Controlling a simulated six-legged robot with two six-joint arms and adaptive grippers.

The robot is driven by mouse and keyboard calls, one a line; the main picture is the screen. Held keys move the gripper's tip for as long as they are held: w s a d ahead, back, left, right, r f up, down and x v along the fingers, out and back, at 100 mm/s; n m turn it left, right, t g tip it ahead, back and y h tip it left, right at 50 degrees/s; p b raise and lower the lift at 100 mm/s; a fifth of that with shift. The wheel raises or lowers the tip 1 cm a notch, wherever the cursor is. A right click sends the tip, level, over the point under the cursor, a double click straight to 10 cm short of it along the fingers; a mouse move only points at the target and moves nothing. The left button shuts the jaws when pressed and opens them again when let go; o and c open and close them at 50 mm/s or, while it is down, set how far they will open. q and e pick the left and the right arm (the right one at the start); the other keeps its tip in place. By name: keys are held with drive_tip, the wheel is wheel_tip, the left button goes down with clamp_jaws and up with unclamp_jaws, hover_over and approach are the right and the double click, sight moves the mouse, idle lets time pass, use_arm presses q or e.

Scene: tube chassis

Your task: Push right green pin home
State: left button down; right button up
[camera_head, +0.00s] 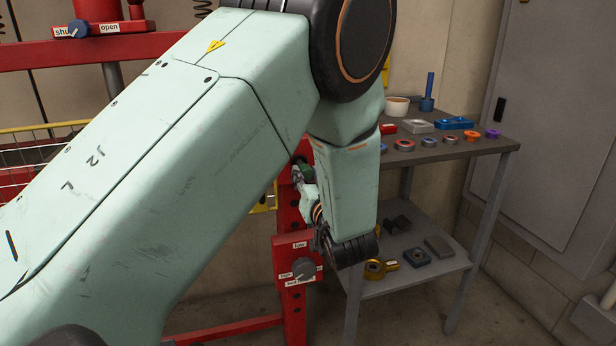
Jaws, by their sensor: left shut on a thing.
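The right green pin (306,171) shows as a small dark green patch at the red upright, just left of my forearm. My left gripper (300,176) is at the pin, small and partly covered by my own arm links. It looks shut on the green pin, though the fingertips are hard to make out. How deep the pin sits cannot be seen. The red upright (292,215) of the frame stands behind the gripper. My right gripper does not show.
A red box with a grey knob (304,270) is on the upright below the gripper. A grey table (460,150) with rings, blocks and a white bowl (397,106) stands at the right, with a lower shelf (410,277). A grey cabinet (560,120) stands far right. My left arm covers much of the view.

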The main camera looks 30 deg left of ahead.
sight(298, 162)
use_arm(q)
drive_tip(key=shift+p+x, duration=0.35)
drive_tip(key=shift+x, duration=1.15)
drive_tip(key=shift+a, duration=0.2)
drive_tip(key=shift+w+r, duration=0.1)
drive_tip(key=shift+r, duration=0.15)
drive_tip(key=c, duration=1.4)
unclamp_jaws()
drive_tip(key=shift+c, duration=0.2)
drive_tip(key=o, duration=0.4)
drive_tip(key=shift+w+a+f, duration=0.1)
drive_tip(key=shift+f, duration=0.15)
drive_tip(key=shift+r, duration=0.1)
